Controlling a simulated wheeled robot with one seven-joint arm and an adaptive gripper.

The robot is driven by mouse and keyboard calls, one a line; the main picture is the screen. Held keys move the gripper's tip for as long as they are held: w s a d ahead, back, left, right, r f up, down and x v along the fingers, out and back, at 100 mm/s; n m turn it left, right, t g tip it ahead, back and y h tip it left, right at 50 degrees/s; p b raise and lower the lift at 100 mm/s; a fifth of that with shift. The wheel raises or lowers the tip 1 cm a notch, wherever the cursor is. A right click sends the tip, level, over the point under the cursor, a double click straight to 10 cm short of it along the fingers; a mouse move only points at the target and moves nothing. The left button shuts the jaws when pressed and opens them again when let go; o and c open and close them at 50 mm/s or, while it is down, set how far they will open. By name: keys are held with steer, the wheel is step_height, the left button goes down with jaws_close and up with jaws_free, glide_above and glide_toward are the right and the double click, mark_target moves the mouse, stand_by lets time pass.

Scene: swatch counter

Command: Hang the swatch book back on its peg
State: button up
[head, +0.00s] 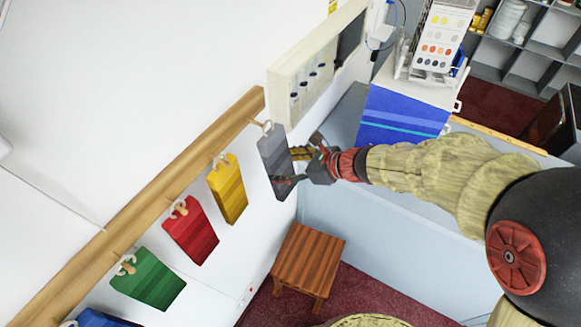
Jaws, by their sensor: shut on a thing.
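A grey swatch book (274,158) with bands of several greys hangs tilted below the right end of the wooden rail (150,193). My gripper (296,167) comes in from the right and is shut on its right side. The book's white ring (267,127) is at its top, right at the last peg (256,121) on the rail. I cannot tell whether the ring is around the peg or only in front of it. Part of the book's right edge is hidden by the fingers.
Yellow (228,190), red (190,231), green (148,279) and blue (102,319) swatch books hang along the rail to the left. A cream wall box (290,85) juts out just above the last peg. A wooden stool (307,262) stands below.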

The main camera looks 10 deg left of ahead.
steer(key=shift+w+a, duration=0.25)
steer(key=shift+a, duration=0.3)
steer(key=shift+w+a, duration=0.2)
steer(key=shift+a, duration=0.35)
steer(key=shift+w+a+f+b, duration=0.25)
steer(key=shift+a+f+b, duration=0.25)
steer(key=shift+b, duration=0.2)
